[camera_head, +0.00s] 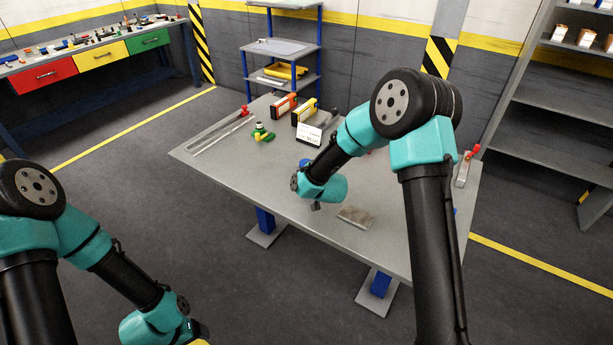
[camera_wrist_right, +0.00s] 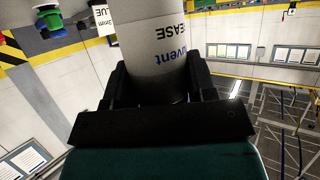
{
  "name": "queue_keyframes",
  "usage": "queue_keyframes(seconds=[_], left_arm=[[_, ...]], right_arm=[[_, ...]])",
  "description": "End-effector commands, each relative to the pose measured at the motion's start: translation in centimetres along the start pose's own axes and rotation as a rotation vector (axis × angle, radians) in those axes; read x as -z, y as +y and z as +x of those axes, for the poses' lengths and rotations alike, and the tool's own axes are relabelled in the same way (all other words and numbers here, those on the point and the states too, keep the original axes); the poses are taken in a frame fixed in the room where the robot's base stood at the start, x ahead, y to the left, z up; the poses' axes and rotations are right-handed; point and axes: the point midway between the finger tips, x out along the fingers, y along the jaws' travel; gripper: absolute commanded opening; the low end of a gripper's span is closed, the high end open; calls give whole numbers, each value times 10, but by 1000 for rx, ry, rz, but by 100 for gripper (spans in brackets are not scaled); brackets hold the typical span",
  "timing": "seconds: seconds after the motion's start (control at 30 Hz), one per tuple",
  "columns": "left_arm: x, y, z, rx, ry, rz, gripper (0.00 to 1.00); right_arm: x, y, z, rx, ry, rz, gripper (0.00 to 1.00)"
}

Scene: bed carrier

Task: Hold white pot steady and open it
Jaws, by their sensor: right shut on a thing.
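In the right wrist view, a white pot (camera_wrist_right: 155,50) with dark and blue lettering fills the space between the fingers of my right gripper (camera_wrist_right: 158,82). The gripper is shut on it, and the pot's top end is out of frame. In the head view, my right wrist hides most of the pot; the dark gripper part (camera_head: 316,206) shows above the table's near side. My left gripper (camera_head: 198,332) is at the bottom edge, away from the table and mostly cut off. A bit of yellow shows beside it; whether it holds anything is unclear.
The grey table (camera_head: 235,165) carries a metal block (camera_head: 356,217), a green valve-like part (camera_head: 263,133), a white sign (camera_head: 309,134), red and yellow boxes behind, and long bars at left. A red-handled tool (camera_head: 466,165) lies at right. The table's front left is clear.

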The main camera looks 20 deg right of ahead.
Motion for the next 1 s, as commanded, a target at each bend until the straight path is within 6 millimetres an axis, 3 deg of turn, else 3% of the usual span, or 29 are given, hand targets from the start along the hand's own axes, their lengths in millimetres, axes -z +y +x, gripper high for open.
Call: queue_keyframes(seconds=[0.17,0.57,0.6,0.87,1.0], left_arm=[[0,0,0,0,0,0,73],[0,0,0,0,0,0,73],[0,0,0,0,0,0,73],[0,0,0,0,0,0,73],[0,0,0,0,0,0,73]], right_arm=[[-19,0,8,-1,-1,0,0],[-23,0,9,0,-1,0,0],[-24,0,10,0,-1,0,52],[-23,0,9,0,-1,0,77],[-23,0,9,0,-1,0,77]])
